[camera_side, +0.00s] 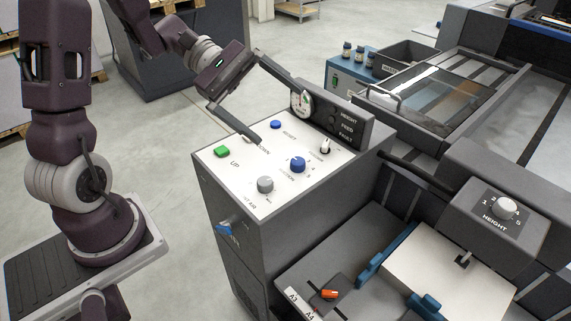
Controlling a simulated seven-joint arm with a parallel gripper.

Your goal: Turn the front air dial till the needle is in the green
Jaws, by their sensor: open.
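The front air dial is the grey knob (265,184) near the front of the white sloped panel (225,177); its label is partly cut off, with "T AIR" readable. The round gauge (301,103) is on the dark upright display at the panel's back. It shows some green, but the needle is too small to read, and a gripper finger passes close to it in the picture. My gripper (276,112) is open and empty over the back left of the panel, its two long fingers wide apart. It is up and behind the grey knob, clear of it.
A blue suction knob (297,164), a black-and-white knob (324,147), a green UP button (222,152) and a blue button (275,125) share the panel. A height dial (505,208) is at right.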

